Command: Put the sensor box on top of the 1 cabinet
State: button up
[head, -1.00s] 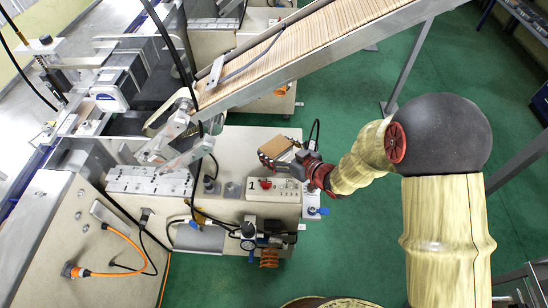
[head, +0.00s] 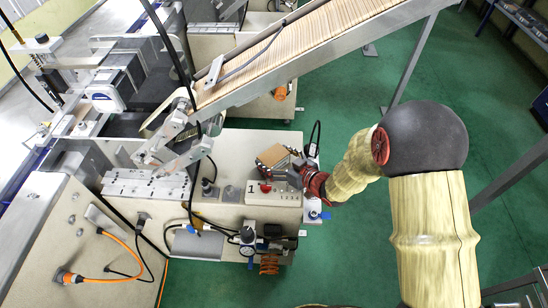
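The sensor box (head: 272,155) is a small brown box in the head view, at the upper right part of the 1 cabinet's top. The 1 cabinet (head: 240,147) is beige, with a white panel marked 1 at its front. My gripper (head: 287,163) is at the box's right side, close against it. The fingers are small and partly hidden by the box and wrist, so I cannot tell whether they grip it. Whether the box touches the top or is just above it is also unclear.
The control panel (head: 273,192) with a red knob is just in front of the box. A sloped slatted conveyor (head: 310,45) passes behind and above. Metal machinery (head: 165,165) is to the left. Green floor (head: 350,235) is open to the right.

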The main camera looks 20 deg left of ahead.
jog(key=o, duration=0.3)
